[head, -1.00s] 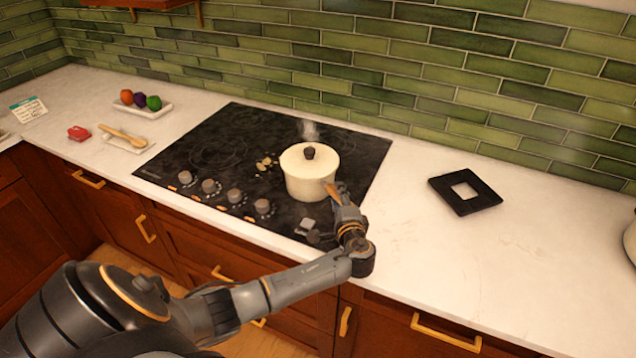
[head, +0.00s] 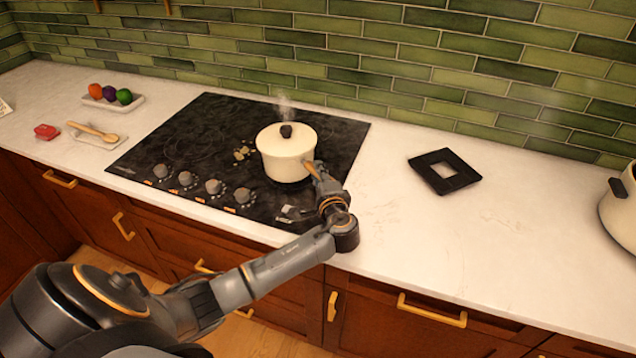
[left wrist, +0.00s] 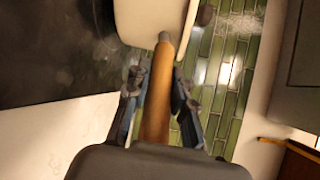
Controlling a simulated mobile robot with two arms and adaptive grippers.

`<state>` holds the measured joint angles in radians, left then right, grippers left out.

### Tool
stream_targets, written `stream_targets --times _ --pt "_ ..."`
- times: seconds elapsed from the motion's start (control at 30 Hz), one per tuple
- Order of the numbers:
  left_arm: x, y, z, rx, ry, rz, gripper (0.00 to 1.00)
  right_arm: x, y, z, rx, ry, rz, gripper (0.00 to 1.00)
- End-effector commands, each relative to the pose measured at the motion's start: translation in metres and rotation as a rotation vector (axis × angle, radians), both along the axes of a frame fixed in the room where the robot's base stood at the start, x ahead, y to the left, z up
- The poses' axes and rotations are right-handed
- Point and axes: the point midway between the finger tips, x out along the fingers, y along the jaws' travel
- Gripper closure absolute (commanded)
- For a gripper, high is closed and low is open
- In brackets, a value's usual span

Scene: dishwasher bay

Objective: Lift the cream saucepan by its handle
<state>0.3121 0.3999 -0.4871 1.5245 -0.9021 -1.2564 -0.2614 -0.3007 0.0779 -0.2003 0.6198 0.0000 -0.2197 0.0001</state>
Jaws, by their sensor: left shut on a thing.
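The cream saucepan (head: 286,153), with a lid and a dark knob, is upright at the right side of the black cooktop (head: 205,140). A dark shadow lies under it, and it appears slightly clear of the surface. Its brown wooden handle (head: 313,170) points toward the front right. My left gripper (head: 318,180) is shut on this handle. In the left wrist view the handle (left wrist: 157,95) runs between the two fingers (left wrist: 155,100), with part of the pan (left wrist: 150,22) beyond. My right gripper is not in view.
A black square trivet (head: 444,171) with a central opening lies on the white counter right of the cooktop. A cream pot (head: 620,215) stands at the far right edge. A spoon (head: 92,132) and a fruit tray (head: 112,103) are at left. Green tiles back the counter.

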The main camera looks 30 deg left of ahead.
Motion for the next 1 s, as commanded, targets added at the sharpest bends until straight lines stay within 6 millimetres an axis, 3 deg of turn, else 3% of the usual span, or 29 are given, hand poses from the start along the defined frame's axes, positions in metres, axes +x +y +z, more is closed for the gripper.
stream_targets --times 0.33,0.7,1.0 --pt "-0.052 0.006 0.069 0.006 -0.015 -0.002 1.0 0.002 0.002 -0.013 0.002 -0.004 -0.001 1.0" --pt "-0.118 0.013 0.096 0.009 -0.011 -0.001 1.0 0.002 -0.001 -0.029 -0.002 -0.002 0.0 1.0" --pt "-0.138 0.015 0.11 0.009 -0.011 -0.001 1.0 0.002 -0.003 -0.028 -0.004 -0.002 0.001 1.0"
